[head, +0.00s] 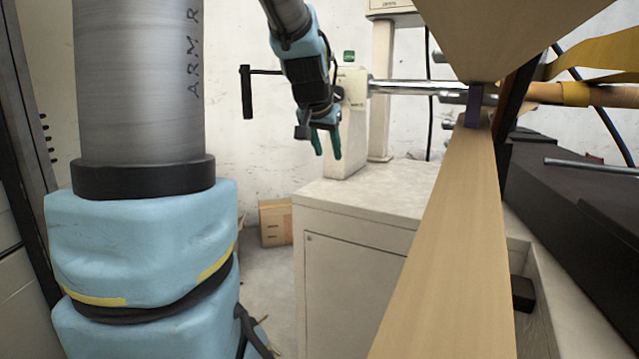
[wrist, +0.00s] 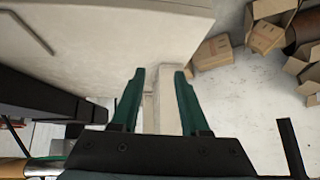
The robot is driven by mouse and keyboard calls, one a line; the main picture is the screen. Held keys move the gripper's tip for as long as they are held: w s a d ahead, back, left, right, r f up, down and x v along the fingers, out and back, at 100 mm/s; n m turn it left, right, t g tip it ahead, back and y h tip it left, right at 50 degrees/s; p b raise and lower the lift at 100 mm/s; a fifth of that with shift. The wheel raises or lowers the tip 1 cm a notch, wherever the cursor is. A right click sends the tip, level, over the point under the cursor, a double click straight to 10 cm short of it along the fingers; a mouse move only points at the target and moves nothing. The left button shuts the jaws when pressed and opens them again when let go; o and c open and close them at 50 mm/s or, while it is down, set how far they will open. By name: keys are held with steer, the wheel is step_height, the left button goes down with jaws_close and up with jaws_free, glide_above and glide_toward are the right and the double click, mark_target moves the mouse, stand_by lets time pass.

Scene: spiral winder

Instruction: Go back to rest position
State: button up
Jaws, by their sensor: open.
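My gripper (head: 327,143) hangs in the upper middle of the head view, with its green fingers pointing down. In the head view it appears in front of the winder's pale upright housing (head: 350,135). The wrist view shows the gripper (wrist: 160,80) with its two green fingers spread apart and nothing between them. Behind the fingers in that view are a pale machine surface and the floor.
A white cabinet (head: 350,260) stands below the gripper. A metal shaft (head: 410,88) runs right from the housing, and a black crank handle (head: 246,92) sticks out left. A long wooden beam (head: 450,250) crosses the right. Cardboard boxes (wrist: 265,38) lie on the floor.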

steer(key=s+a+f+n+g+y, duration=0.1)
steer(key=s+a+f+n+g, duration=0.2)
steer(key=s+f, duration=0.65)
steer(key=s+a+f+n+g+y, duration=0.1)
steer(key=s+a+f+g, duration=0.1)
steer(key=s+a+f, duration=0.55)
step_height(320, 180, up, 18)
steer(key=s+d+p, duration=0.2)
steer(key=p, duration=1.7)
steer(key=shift+s+f+g, duration=0.2)
steer(key=shift+s+g, duration=0.1)
steer(key=shift+s, duration=0.1)
steer(key=shift+o, duration=0.2)
